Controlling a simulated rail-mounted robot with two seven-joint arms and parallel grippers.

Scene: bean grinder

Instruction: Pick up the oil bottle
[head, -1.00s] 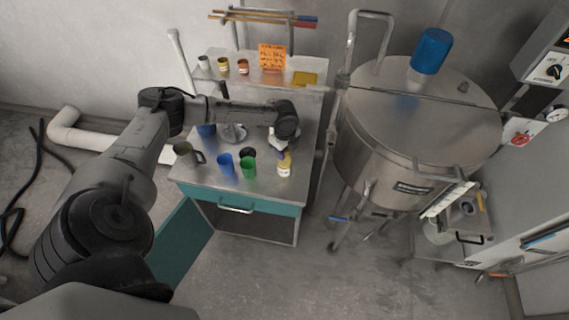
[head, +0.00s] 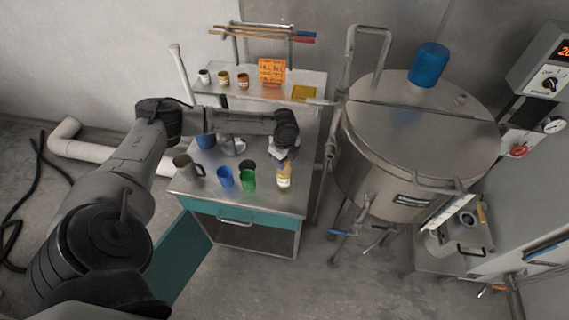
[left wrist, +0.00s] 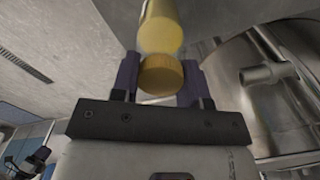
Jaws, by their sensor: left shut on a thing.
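The oil bottle (head: 284,181) is yellowish with a pale label and stands upright at the right side of the teal-fronted metal table (head: 240,204). My left gripper (head: 284,156) reaches down over it from above. In the left wrist view, the fingers of my left gripper (left wrist: 160,78) are shut on the bottle's yellow cap, with the yellow bottle body (left wrist: 161,28) beyond it. I cannot tell whether the bottle's base touches the table. My right gripper is not in view.
A green cup (head: 248,180), a blue cup (head: 225,177) and a dark mug (head: 187,168) stand left of the bottle. A large steel vat (head: 380,150) stands close on the right.

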